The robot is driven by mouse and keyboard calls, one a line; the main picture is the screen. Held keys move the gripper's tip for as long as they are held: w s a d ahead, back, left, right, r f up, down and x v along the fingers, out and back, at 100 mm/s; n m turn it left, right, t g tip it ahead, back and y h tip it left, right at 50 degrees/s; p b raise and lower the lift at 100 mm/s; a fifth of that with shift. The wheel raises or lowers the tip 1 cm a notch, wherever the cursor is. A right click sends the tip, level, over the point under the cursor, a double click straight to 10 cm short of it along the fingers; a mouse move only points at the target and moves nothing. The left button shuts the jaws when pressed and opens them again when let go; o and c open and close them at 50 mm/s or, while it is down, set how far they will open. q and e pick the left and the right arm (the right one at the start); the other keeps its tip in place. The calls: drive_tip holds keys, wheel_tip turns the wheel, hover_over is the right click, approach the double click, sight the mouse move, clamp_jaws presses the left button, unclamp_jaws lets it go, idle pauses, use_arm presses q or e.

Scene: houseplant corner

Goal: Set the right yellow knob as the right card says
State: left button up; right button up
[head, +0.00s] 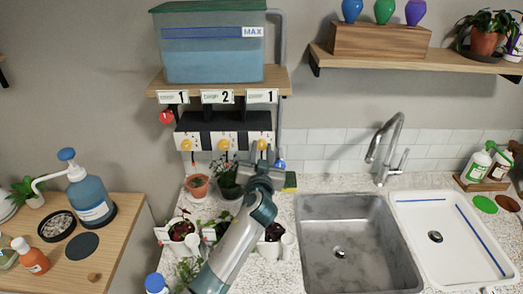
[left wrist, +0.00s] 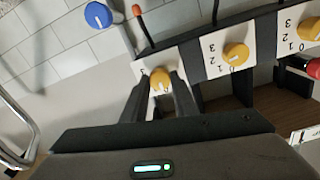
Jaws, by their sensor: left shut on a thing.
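The right yellow knob (head: 262,144) is on a white plate at the right end of the row under the tank. The right card (head: 262,96) above it reads 1. My left gripper (head: 260,160) reaches up to this knob from below. In the left wrist view its fingers (left wrist: 160,92) are shut on the sides of the right yellow knob (left wrist: 160,76). A pale pointer mark shows on the knob, but the fingers hide most of its scale, so I cannot tell the number it points to. My right gripper is not in view.
The middle yellow knob (head: 224,145) and left yellow knob (head: 187,145) sit beside it, under cards reading 2 (head: 217,96) and 1 (head: 173,97). A red knob (head: 166,117) and blue knob (head: 280,164) are nearby. Potted plants (head: 198,186) stand below; a sink (head: 340,250) lies right.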

use_arm(q)
drive_tip(key=m, duration=0.7)
drive_tip(key=shift+p, duration=0.4)
idle(0.3)
drive_tip(key=o, duration=1.1)
drive_tip(key=shift+c, duration=0.2)
drive_tip(key=shift+d, duration=0.1)
drive_tip(key=shift+s, duration=0.15)
